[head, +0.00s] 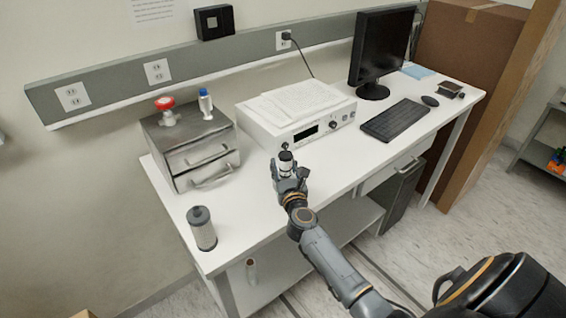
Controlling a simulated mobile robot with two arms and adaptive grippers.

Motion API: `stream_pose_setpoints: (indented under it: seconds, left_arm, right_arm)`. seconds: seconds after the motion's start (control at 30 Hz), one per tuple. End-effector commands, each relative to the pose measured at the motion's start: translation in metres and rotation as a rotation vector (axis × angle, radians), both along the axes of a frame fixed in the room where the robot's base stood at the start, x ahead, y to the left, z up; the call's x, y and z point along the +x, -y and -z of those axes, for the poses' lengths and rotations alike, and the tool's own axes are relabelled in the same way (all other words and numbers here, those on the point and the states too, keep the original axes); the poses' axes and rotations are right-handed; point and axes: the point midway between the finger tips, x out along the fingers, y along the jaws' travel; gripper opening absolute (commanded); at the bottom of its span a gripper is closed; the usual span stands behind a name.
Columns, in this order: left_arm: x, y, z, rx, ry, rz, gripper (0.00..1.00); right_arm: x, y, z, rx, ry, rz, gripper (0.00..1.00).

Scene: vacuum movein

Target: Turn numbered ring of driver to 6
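My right gripper (289,174) reaches in from the lower right to the bench's front edge, in front of the white instrument. A small white and black cylindrical piece (286,160) shows at its fingertips. I cannot tell whether the fingers close on it. The white instrument (262,132) has a dark display and several knobs on its front, with papers on top. No driver with a numbered ring can be made out for certain, and no numbers are readable. My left gripper is not in view.
On the white bench (262,205) stand a metal drawer box (160,148) with a red-topped fitting (166,110) and blue-capped bottle (205,103), a grey canister (202,229), a keyboard (395,120) and a monitor (381,47). The bench front between canister and gripper is clear.

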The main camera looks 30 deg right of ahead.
Motion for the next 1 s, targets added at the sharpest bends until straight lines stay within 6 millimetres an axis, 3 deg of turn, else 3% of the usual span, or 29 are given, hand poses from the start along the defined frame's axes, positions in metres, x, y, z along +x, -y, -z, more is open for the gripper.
stream_pose_setpoints:
  seconds: [0.13,0.43,0.63,1.0]
  left_arm:
    - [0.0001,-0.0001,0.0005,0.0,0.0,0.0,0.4]
    - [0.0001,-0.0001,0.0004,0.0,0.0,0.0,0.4]
    - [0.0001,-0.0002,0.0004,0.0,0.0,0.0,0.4]
    - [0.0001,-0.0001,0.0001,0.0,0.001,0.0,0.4]
  right_arm:
    - [0.0095,0.0042,-0.0003,-0.001,0.0,0.0,0.4]
    - [0.0109,0.0046,-0.0002,-0.001,0.0,0.0,0.4]
    - [0.0108,0.0046,-0.0002,-0.001,0.0,0.0,0.0]
    - [0.0106,0.0042,0.0001,-0.001,0.0,-0.005,0.0]
